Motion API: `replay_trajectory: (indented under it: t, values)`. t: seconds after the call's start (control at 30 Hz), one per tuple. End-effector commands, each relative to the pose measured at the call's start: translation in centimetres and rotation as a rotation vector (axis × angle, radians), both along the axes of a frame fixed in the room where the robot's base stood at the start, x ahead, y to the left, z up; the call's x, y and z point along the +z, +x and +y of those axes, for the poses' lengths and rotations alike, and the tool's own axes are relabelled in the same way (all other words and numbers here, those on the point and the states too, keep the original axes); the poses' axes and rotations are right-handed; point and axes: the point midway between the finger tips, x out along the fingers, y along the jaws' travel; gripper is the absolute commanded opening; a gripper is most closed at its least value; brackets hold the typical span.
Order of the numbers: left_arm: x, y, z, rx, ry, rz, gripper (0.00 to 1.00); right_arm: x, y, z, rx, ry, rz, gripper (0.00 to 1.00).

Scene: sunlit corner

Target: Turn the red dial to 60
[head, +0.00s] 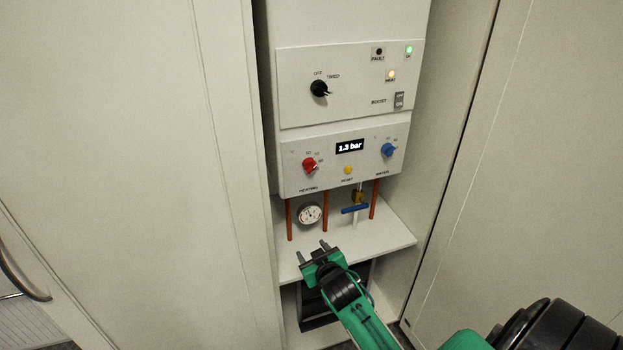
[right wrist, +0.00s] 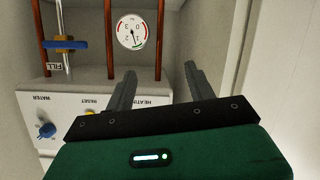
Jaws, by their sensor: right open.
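The red dial (head: 309,165) is on the left of the lower white control panel (head: 345,180), above the HEATING label. Small scale numbers surround it, too small to read surely, and its pointer setting is unclear. My right gripper (head: 312,249) is open and empty, below the panel and in front of the shelf, apart from the dial. In the right wrist view its two fingers (right wrist: 157,88) are spread with nothing between them. That view appears upside down and the red dial is hidden there behind the gripper. My left gripper is not in view.
A blue dial (head: 388,150), a yellow button (head: 348,170) and a display reading about 1.3 bar (head: 350,146) share the panel. Below are copper pipes (head: 325,210), a gauge (head: 309,214) and a blue valve handle (head: 355,209). Cabinet walls (head: 225,200) flank the recess closely.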

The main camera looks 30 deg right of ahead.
Motion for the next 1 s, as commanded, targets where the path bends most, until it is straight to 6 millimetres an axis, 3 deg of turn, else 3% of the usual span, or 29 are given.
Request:
replay_trajectory:
  t: [0.03,0.13,0.2,0.33,0.57,1.0]
  values:
    - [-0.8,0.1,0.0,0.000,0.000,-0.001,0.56,3.6,0.2,-0.6,-0.014,-0.011,-0.070,0.55]
    - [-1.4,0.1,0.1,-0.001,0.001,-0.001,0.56,9.9,-0.3,-1.5,-0.044,-0.029,-0.180,0.55]
    - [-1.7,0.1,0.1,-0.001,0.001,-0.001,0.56,13.2,-0.9,-1.9,-0.060,-0.039,-0.239,0.55]
    - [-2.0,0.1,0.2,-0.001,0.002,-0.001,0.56,17.1,-2.0,-2.4,-0.080,-0.051,-0.306,0.55]
    - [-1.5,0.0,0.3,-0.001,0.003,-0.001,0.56,18.7,-1.1,-2.9,-0.088,-0.055,-0.331,0.55]
    - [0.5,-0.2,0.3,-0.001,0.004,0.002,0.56,18.7,6.7,-5.4,-0.086,-0.054,-0.330,0.55]
